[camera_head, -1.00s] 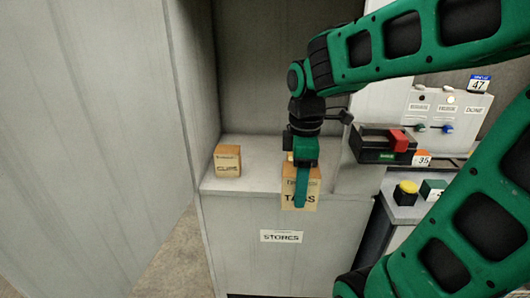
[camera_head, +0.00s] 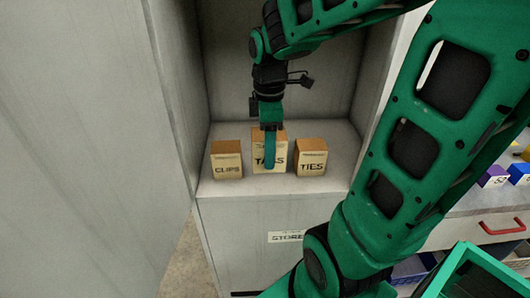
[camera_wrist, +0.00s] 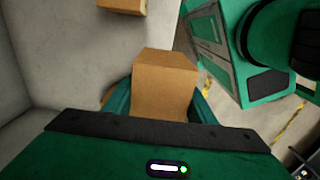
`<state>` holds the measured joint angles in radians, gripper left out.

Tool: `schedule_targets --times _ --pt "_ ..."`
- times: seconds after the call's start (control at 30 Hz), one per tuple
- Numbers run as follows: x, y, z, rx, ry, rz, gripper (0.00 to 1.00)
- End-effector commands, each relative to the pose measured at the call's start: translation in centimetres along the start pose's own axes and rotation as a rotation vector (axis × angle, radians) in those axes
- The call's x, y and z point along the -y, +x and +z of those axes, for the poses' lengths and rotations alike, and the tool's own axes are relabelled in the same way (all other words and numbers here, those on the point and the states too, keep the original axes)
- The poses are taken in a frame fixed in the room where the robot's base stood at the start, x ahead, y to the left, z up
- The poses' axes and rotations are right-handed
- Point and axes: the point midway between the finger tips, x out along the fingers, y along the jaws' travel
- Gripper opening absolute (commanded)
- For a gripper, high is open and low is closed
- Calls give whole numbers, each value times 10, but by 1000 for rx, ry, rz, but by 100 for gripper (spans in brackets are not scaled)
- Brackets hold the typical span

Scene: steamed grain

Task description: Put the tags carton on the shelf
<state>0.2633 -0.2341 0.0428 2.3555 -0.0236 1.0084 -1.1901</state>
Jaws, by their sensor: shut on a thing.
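The tags carton (camera_head: 281,148) is a tan box lettered TAGS, upright between the clips and ties cartons in the head view. My gripper (camera_head: 269,150) reaches down from above and is shut on it, one green finger covering part of its front. In the wrist view the carton (camera_wrist: 165,88) sits between the fingers. The shelf (camera_head: 245,185) is the grey surface of the STORES cabinet, and the carton is over it. Its top is higher than its neighbours' tops. I cannot tell whether its base touches the shelf.
The clips carton (camera_head: 227,163) stands close on the left and the ties carton (camera_head: 311,161) close on the right, with narrow gaps. Grey walls enclose the shelf at the sides and back. A counter with a red-handled drawer (camera_head: 502,226) is at the right.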

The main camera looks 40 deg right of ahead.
Motion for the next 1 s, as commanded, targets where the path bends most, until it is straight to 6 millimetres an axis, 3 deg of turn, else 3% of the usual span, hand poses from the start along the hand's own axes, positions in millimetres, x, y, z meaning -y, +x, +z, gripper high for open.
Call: schedule_targets --times 0.3,0.5,0.67,1.0 --pt "-57 33 12 1 16 -3 19" --pt "-82 48 14 0 15 0 19" --pt "-89 53 15 0 15 0 20" --pt "-89 91 14 0 14 0 19"
